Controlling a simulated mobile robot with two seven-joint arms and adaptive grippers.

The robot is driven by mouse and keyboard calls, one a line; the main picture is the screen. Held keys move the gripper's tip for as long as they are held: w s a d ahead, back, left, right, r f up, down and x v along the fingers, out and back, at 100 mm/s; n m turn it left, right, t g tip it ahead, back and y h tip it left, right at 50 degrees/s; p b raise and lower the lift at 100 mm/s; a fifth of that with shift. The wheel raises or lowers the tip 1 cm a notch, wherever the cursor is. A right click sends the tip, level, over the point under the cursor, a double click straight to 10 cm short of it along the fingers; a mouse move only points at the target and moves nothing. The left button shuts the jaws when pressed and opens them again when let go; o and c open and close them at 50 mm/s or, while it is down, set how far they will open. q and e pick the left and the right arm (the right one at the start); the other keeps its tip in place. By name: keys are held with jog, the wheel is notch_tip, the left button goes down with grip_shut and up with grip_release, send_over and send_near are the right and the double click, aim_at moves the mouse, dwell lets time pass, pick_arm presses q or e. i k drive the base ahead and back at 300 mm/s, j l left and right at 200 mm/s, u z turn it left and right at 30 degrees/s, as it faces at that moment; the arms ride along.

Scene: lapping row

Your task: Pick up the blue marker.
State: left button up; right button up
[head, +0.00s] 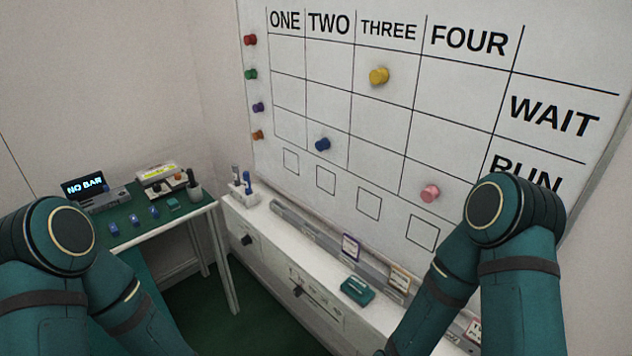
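A blue marker (247,181) stands upright in a small white holder (240,195) at the left end of the white ledge (262,222), below the whiteboard. A dark-capped marker (235,172) stands beside it in the same holder. My two teal arms come in from the lower left and lower right. Both grippers are outside the frame, so their fingers and anything in them are hidden. No part of either arm touches the holder in this view.
The whiteboard (395,120) carries a grid and coloured round magnets. The ledge bears a teal eraser-like block (357,290) and small framed cards (350,247). A green-topped table (150,224) at left holds a display reading "NO BAR" (86,186), blue pieces and a dark cup (193,187).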

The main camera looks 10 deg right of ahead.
aim_at(246, 176)
jog(key=z, duration=0.5)
jog(key=i+j+z, duration=0.1)
jog(key=j+z, duration=0.15)
jog(key=i+j+z, duration=0.1)
jog(key=j+z, duration=0.45)
jog(key=i+j+z, duration=0.15)
jog(key=j, duration=0.4)
jog(key=j+z, duration=0.1)
jog(key=j, duration=0.4)
